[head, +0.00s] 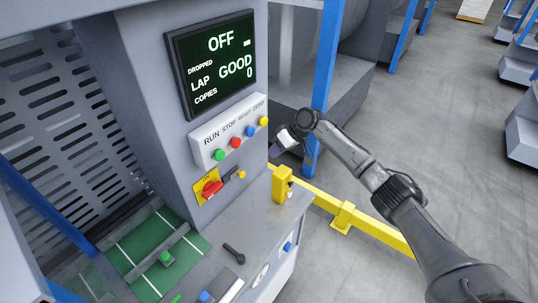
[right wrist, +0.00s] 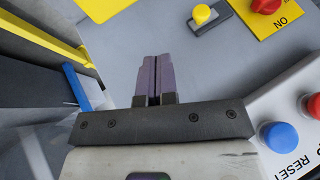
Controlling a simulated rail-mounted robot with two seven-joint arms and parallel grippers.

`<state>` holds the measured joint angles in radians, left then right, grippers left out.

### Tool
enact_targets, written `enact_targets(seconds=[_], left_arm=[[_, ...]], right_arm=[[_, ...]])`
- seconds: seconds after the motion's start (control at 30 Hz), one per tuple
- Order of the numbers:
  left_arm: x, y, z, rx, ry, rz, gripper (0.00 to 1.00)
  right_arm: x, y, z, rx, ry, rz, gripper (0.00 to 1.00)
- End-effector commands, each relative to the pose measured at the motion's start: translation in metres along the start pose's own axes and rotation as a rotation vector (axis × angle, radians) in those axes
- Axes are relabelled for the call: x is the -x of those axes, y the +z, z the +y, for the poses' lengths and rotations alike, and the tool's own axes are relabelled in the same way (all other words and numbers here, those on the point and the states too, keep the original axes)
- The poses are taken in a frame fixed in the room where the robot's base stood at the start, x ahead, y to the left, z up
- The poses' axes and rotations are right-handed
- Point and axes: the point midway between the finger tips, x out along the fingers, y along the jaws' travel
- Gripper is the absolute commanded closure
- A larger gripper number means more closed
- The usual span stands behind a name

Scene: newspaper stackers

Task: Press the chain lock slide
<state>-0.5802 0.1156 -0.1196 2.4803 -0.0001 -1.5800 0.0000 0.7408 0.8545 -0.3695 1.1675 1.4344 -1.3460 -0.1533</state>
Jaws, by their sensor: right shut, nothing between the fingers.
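A grey plate with a yellow knob (head: 240,174) sits on the machine's front, right of the red rotary switch (head: 212,188); it looks like a slide, but I cannot read any label on it. In the right wrist view the yellow knob (right wrist: 201,13) is at the top, right of the fingertips and apart from them. My right gripper (head: 275,152) is beside the machine's right edge, near the button strip. In the right wrist view its purple fingers (right wrist: 152,60) are shut together and empty. My left gripper is not in view.
The button strip (head: 228,135) has several coloured buttons; its blue button (right wrist: 279,137) is close to my right gripper. A yellow block (head: 282,184) stands on the counter's edge. A yellow rail (head: 370,229) and blue post (head: 325,75) are to the right. Open floor lies beyond.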

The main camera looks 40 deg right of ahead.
Motion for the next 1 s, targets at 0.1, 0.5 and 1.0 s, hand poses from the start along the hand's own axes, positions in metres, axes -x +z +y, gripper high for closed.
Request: enact_targets(seconds=[0.1,0.5,1.0], left_arm=[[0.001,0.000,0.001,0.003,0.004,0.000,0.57],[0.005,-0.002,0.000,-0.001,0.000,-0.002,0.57],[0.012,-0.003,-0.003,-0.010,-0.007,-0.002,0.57]], right_arm=[[-0.022,0.000,-0.001,0.000,-0.003,-0.001,1.00],[-0.083,-0.003,-0.010,0.004,0.001,0.001,1.00],[-0.096,-0.003,-0.037,0.001,0.001,0.000,1.00]])
